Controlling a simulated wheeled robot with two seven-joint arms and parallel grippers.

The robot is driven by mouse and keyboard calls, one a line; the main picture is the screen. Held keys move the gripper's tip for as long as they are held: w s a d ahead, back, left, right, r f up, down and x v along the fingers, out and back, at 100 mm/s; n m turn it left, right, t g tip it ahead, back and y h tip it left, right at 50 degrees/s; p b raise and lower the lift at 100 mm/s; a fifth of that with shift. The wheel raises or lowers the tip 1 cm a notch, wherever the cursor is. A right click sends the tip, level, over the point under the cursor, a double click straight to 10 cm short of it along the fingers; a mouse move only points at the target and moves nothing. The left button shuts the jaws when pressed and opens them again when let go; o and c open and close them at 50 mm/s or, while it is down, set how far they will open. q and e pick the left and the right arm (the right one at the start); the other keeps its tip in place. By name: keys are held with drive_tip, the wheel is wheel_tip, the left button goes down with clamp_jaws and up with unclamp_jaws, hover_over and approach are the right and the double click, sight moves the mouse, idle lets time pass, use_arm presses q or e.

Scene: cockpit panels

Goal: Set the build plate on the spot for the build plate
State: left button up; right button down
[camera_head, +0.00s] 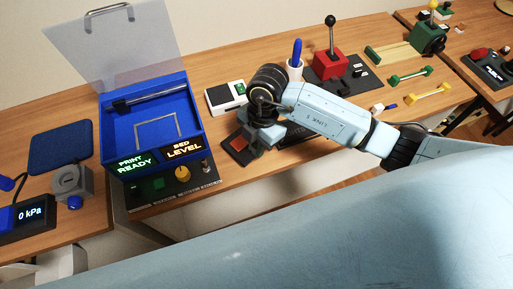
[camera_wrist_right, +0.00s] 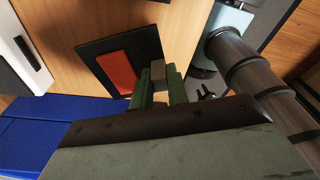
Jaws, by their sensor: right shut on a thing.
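The build plate (camera_head: 236,144) looks like a dark flat plate with an orange-red rectangle on it and a small grey block at one end. It also shows in the right wrist view (camera_wrist_right: 92,52). My right gripper (camera_head: 256,149) has its green fingers shut on the grey block, as the right wrist view shows (camera_wrist_right: 160,82). I cannot tell whether the plate touches the table or is just above it. The spot seems to be the light square outline (camera_head: 159,134) on the floor of the open blue printer (camera_head: 190,94), left of the gripper. My left gripper is out of view.
The printer's clear lid (camera_head: 115,45) stands raised. Its front signs read PRINT READY and BED LEVEL, above a knob panel (camera_head: 178,186). A white box (camera_head: 225,96) stands behind the plate. A red lever unit (camera_head: 330,65) and a cup (camera_head: 295,70) stand farther right.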

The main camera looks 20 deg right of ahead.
wheel_tip(320, 180, down, 2)
drive_tip(key=shift+f, duration=0.1)
drive_tip(key=c, duration=1.4)
unclamp_jaws()
drive_tip(key=shift+o, duration=0.2)
wheel_tip(320, 180, up, 12)
drive_tip(key=d+p, duration=0.1)
drive_tip(key=shift+w+d, duration=0.3)
drive_tip(key=shift+w, duration=0.05)
